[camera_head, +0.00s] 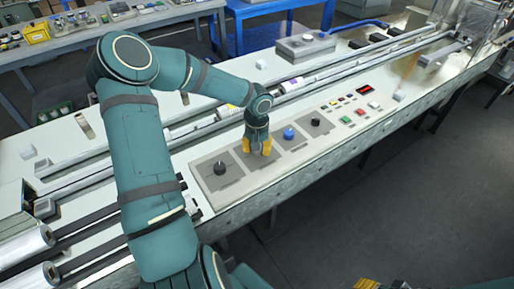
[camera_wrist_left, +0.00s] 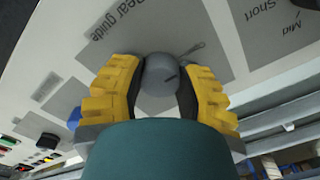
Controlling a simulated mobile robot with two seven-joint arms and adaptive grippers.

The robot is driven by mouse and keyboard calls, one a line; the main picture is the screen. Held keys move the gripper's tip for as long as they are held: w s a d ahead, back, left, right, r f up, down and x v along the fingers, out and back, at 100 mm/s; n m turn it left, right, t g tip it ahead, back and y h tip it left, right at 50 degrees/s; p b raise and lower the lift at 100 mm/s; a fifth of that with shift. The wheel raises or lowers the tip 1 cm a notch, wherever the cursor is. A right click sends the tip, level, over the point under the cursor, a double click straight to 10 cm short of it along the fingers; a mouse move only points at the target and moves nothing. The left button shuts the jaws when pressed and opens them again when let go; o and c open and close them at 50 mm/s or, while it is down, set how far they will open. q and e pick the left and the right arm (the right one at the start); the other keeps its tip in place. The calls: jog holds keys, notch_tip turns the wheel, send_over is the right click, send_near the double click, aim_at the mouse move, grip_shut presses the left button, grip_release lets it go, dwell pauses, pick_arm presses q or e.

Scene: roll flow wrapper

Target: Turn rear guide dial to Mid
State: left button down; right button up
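The rear guide dial (camera_wrist_left: 160,76) is a round grey knob with a dark pointer mark, on a grey plate (camera_wrist_left: 133,38) printed "Rear guide". My left gripper (camera_wrist_left: 160,84) has its two yellow fingers on opposite sides of the dial, and they appear shut on it. In the head view my left gripper (camera_head: 257,147) points down at the second plate from the left and hides the dial. The position words on this plate are mostly covered. Yellow parts of my right gripper (camera_head: 380,284) show at the bottom edge, away from the machine; its fingers are cut off.
A black dial (camera_head: 220,168) stands left of my left gripper; the wrist view shows "Mid" and "Short" on a neighbouring plate (camera_wrist_left: 262,35). A blue knob (camera_head: 288,133), another black knob (camera_head: 316,122) and several buttons (camera_head: 360,112) lie to the right. Long rails (camera_head: 330,72) run behind.

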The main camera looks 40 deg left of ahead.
jog(key=shift+r, duration=0.1)
pick_arm(q)
jog(key=m+p, duration=0.2)
jog(key=m, duration=0.3)
jog(key=shift+r+m, duration=0.15)
jog(key=shift+m, duration=0.15)
jog(key=m+p, duration=0.3)
jog(key=m, duration=0.2)
jog(key=m+p, duration=0.1)
jog(key=m, duration=0.3)
jog(key=shift+p, duration=0.4)
jog(key=m+p, duration=0.2)
jog(key=m, duration=0.2)
jog(key=shift+m, duration=0.3)
jog(key=shift+m+p, duration=1.35)
jog(key=shift+m, duration=0.95)
pick_arm(e)
notch_tip(320, 180, up, 12)
jog(key=w, duration=0.1)
jog(key=shift+w+d+f+t, duration=0.2)
jog(key=shift+w+d+t, duration=0.1)
jog(key=shift+w, duration=0.1)
pick_arm(q)
jog(key=shift+f, duration=0.2)
